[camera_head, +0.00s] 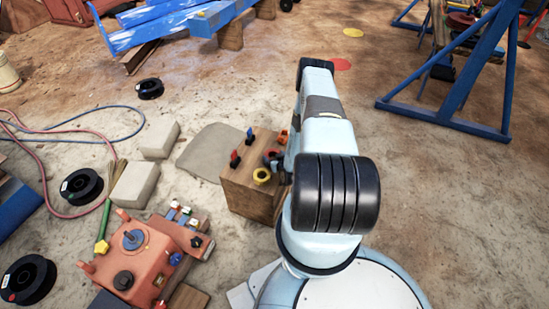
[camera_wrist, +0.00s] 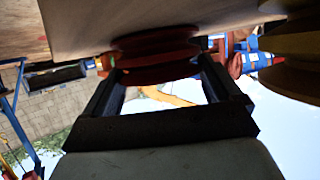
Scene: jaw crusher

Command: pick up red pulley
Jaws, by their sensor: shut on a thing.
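The red pulley (camera_wrist: 155,58) is a grooved disc in the wrist view, close to the wooden surface at the top of the picture. My gripper (camera_wrist: 160,75) is shut on it, with a dark finger on each side. In the head view, the red pulley (camera_head: 271,155) shows beside my arm on top of the wooden block (camera_head: 245,192). My arm hides most of the gripper there. I cannot tell whether the pulley still touches the block.
A yellow pulley (camera_head: 262,176) is close by on the block, with other small red, blue and orange parts. An orange machine (camera_head: 135,262) stands at the lower left. Black spools (camera_head: 82,186) and pale bricks (camera_head: 160,139) lie on the floor. A blue frame (camera_head: 445,120) stands right.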

